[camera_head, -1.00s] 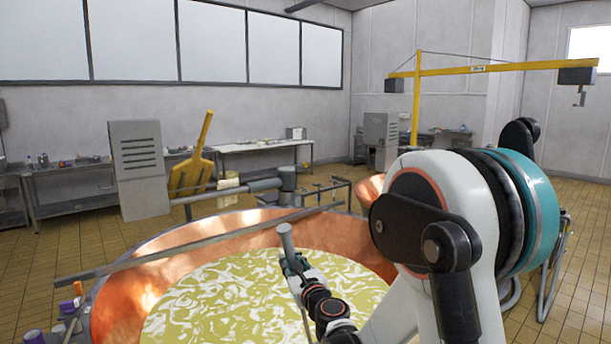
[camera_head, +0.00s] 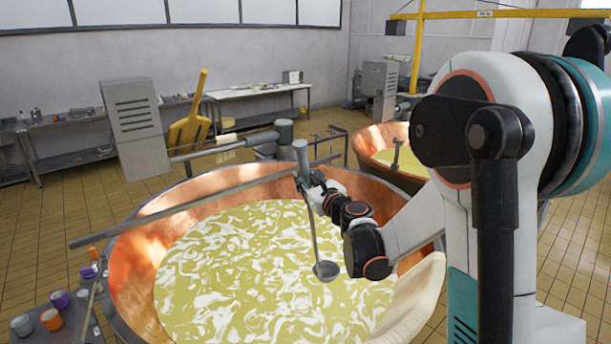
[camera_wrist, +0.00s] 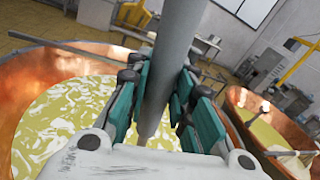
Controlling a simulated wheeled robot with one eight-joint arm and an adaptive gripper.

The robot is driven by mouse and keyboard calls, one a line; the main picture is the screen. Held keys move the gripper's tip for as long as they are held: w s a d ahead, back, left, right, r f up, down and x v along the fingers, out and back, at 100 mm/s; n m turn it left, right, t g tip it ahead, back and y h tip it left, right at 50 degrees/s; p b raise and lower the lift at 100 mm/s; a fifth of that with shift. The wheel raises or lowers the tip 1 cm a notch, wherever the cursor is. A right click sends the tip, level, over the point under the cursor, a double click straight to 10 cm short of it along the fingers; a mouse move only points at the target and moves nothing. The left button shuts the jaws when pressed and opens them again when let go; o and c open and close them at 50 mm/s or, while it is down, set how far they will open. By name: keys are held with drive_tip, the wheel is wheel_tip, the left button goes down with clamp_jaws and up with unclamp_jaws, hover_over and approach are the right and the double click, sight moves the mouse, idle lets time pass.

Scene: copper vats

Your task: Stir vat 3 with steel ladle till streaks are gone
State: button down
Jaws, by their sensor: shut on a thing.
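A large copper vat (camera_head: 140,262) fills the lower middle of the head view; I cannot read a number on it. Its yellow-green liquid (camera_head: 225,265) is covered with white swirling streaks. My gripper (camera_head: 306,184) is above the vat and shut on the grey handle of the steel ladle (camera_head: 312,222). The ladle hangs close to upright, and its round bowl (camera_head: 326,271) is at the liquid's surface; I cannot tell how deep it sits. In the wrist view, the green-padded fingers of my gripper (camera_wrist: 160,100) flank the thick grey handle (camera_wrist: 172,55).
A metal bar (camera_head: 190,207) crosses the vat's back rim. A second copper vat (camera_head: 372,140) stands behind to the right. A side table with purple and orange cups (camera_head: 51,319) is at lower left. A yellow paddle (camera_head: 190,125) stands behind the vat.

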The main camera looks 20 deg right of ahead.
wheel_tip(320, 180, down, 39)
drive_tip(key=b, duration=3.2)
drive_tip(key=shift+f, duration=0.2)
drive_tip(key=shift+d, duration=0.1)
